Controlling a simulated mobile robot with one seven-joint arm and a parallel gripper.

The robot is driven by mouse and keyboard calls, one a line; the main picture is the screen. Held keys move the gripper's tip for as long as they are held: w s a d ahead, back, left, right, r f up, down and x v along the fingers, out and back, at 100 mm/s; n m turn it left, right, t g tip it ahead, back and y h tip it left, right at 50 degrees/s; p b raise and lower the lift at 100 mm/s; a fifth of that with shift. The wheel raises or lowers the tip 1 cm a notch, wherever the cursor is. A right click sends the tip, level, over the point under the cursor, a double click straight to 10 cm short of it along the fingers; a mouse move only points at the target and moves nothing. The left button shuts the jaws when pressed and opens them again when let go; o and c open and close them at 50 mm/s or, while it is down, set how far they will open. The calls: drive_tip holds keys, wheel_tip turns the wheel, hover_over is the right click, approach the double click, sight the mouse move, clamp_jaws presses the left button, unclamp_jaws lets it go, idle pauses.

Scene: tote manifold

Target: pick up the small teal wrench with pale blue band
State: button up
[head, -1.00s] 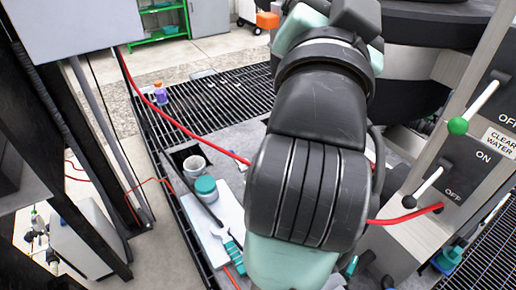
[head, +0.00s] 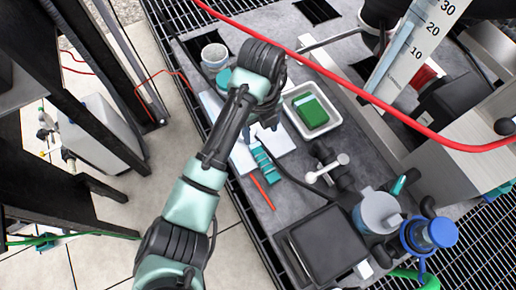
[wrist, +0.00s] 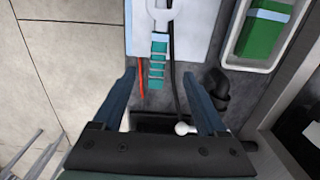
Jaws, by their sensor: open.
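The teal wrench (wrist: 157,58) has pale bands across its handle and a light grey head. In the wrist view it lies ahead of and between my fingertips, its head toward the top edge. It also shows in the head view (head: 265,163), partly hidden by my arm. Its upper part is over a white sheet (head: 243,157). My gripper (wrist: 159,76) is open and empty, a finger on each side of the wrench's line. I cannot tell its height above the wrench. In the head view my gripper (head: 262,127) is partly hidden.
A red pen-like stick (wrist: 140,80) and a black cable (wrist: 173,85) lie close beside the wrench. A white tray (head: 333,122) with a green block stands right. A black box (head: 330,245), valve fitting (head: 340,160) and red hose (head: 350,90) are nearby.

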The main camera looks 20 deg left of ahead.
hover_over(259, 153)
wheel_tip(259, 153, down, 7)
drive_tip(key=shift+d+f+b, duration=0.1)
drive_tip(key=shift+b, duration=0.3)
drive_tip(key=shift+w+f+b, duration=0.1)
drive_tip(key=shift+f+b, duration=0.45)
drive_tip(key=shift+f, duration=2.35)
clamp_jaws()
